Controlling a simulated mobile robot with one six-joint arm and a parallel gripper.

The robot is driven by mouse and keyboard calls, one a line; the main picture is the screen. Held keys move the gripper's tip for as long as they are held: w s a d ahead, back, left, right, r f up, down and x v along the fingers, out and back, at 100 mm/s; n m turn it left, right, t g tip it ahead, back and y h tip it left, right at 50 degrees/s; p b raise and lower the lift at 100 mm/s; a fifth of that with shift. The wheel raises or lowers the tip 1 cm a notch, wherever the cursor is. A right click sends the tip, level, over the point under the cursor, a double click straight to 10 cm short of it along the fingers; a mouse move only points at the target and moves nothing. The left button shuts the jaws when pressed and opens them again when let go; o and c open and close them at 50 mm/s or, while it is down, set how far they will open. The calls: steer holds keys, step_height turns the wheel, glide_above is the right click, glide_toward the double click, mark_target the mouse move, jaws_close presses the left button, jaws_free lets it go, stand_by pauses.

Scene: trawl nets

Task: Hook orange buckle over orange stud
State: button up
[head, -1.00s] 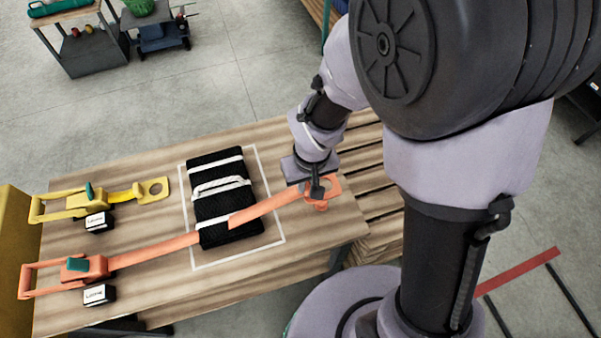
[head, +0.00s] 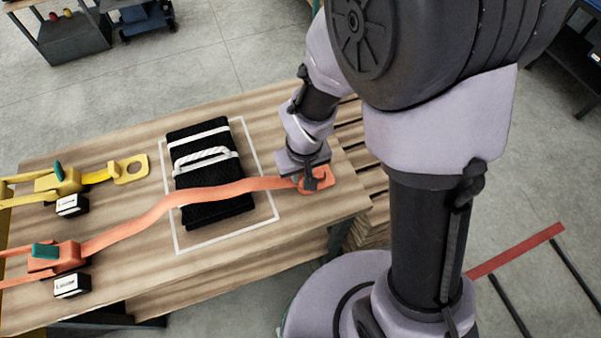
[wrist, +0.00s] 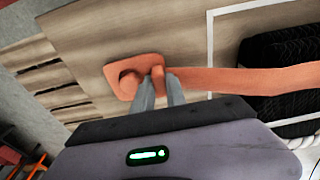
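The orange buckle (wrist: 117,77) is a flat rounded plate at the end of the orange strap (head: 170,205), near the right end of the table. In the wrist view the round orange stud (wrist: 130,83) shows within the buckle's outline, and the plate appears to lie around it. My gripper (wrist: 160,82) points down at the buckle, its two grey fingers close on either side of the buckle's raised orange tab. In the head view my gripper (head: 312,180) hides part of the buckle, and the stud cannot be made out there.
A black bundle (head: 215,210) with white bands lies inside a white outline under the strap. An orange ratchet (head: 58,257) and a yellow ratchet (head: 65,180) with its yellow buckle (head: 131,168) lie at left. Wooden slats (head: 350,150) stand beyond the table's right end.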

steer(key=o, duration=0.5)
steer(key=shift+c, duration=0.2)
